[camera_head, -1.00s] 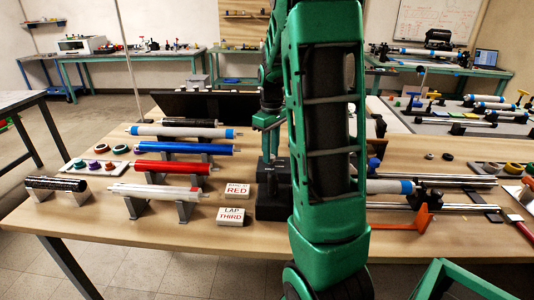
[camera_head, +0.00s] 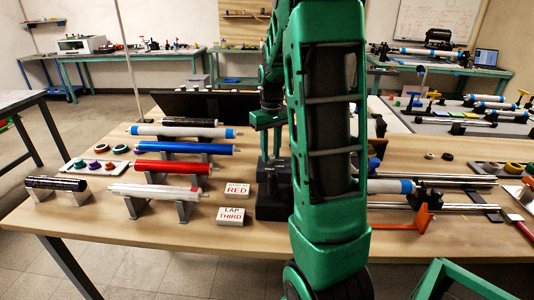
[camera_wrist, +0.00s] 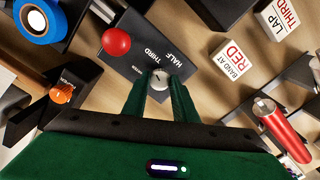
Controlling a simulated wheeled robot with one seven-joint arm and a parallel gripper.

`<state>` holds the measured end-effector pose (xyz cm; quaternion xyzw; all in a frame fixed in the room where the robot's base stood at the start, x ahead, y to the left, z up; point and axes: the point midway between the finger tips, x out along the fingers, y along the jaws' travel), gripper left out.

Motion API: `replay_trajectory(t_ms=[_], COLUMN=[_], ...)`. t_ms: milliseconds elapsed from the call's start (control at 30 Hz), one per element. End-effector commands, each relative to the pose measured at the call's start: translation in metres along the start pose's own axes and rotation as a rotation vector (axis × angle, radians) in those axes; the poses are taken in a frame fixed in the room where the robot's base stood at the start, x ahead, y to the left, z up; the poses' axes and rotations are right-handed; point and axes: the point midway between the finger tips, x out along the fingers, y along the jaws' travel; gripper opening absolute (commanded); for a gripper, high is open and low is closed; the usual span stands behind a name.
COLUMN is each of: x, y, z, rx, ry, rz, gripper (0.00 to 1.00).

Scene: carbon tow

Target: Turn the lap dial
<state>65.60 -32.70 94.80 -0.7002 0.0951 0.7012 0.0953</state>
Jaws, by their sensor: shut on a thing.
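The lap dial is a small silver knob (camera_wrist: 160,76) on a black panel (camera_wrist: 150,50) marked THIRD and HALF, with another label partly covered by my gripper. My gripper (camera_wrist: 160,84) has its two green fingers on either side of the knob, shut on it. A red ball-shaped knob (camera_wrist: 116,41) stands on the same black unit, left of the dial in the wrist view. In the head view the black unit (camera_head: 273,207) stands mid-table, partly hidden by my arm, and the dial and fingertips cannot be made out.
A white tube (camera_head: 154,192), a red tube (camera_head: 171,167) and a blue tube (camera_head: 182,147) rest on stands further left. An orange part (camera_head: 423,218) lies to the right.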

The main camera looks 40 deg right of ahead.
Motion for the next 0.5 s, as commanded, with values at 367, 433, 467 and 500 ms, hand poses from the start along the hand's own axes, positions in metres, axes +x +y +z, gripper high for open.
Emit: replay_trajectory(t_ms=[367, 433, 467, 500], x=[-0.0001, -0.0002, -0.0002, -0.0002], y=[-0.001, -0.001, -0.0011, -0.0011], z=[-0.0001, -0.0001, -0.0001, -0.0001], rx=[0.109, 0.113, 0.114, 0.114], ry=[0.0, 0.0, 0.0, 0.0], rz=[-0.001, -0.001, -0.001, -0.001], gripper=[0.03, 0.03, 0.03, 0.03])
